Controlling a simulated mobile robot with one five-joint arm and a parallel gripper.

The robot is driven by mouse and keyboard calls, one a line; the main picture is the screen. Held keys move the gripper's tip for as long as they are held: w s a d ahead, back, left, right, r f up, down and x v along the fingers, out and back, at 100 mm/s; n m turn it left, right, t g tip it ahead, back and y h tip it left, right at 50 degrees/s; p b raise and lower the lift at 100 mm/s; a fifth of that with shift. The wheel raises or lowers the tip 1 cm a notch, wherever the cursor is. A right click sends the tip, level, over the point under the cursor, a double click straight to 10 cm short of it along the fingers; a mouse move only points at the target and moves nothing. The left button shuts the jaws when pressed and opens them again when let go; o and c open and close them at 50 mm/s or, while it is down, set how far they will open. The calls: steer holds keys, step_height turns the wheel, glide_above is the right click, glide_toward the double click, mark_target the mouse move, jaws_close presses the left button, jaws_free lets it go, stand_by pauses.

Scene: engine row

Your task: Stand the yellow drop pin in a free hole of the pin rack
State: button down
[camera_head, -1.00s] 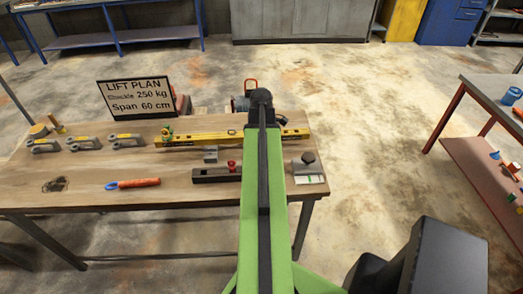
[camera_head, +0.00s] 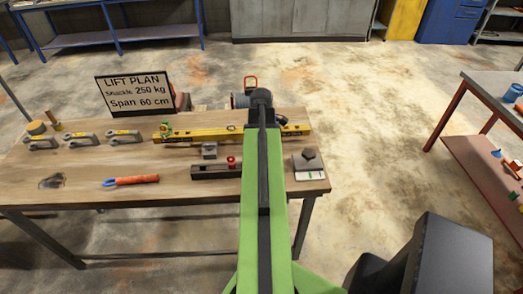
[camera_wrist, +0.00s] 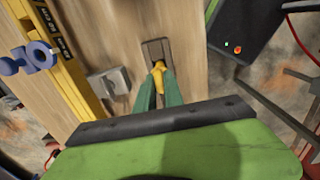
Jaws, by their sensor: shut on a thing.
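The yellow drop pin (camera_wrist: 158,71) is held between the green fingers of my gripper (camera_wrist: 158,90) in the wrist view. The pin lies over the dark pin rack (camera_wrist: 156,47); whether its lower end touches or enters a hole cannot be told. In the head view the long dark pin rack (camera_head: 210,172) lies on the bench, with a red pin (camera_head: 232,161) at its visible right part. My green arm hides the rest of that area and the gripper there.
A grey block (camera_head: 209,150) sits just behind the rack. The yellow spreader bar (camera_head: 205,134) lies farther back. Shackles (camera_head: 82,140) and an orange-handled tool (camera_head: 137,180) lie to the left. A knobbed block (camera_head: 308,160) stands right of my arm. A sign (camera_head: 135,92) stands behind.

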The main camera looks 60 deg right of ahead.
steer(key=shift+f+b, duration=1.15)
steer(key=shift+f, duration=0.1)
steer(key=c, duration=1.4)
jaws_free()
steer(key=shift+r, duration=0.1)
steer(key=shift+o, duration=0.2)
step_height(320, 180, up, 18)
steer(key=p, duration=1.7)
steer(key=shift+f+p, duration=0.25)
steer(key=shift+p, duration=0.1)
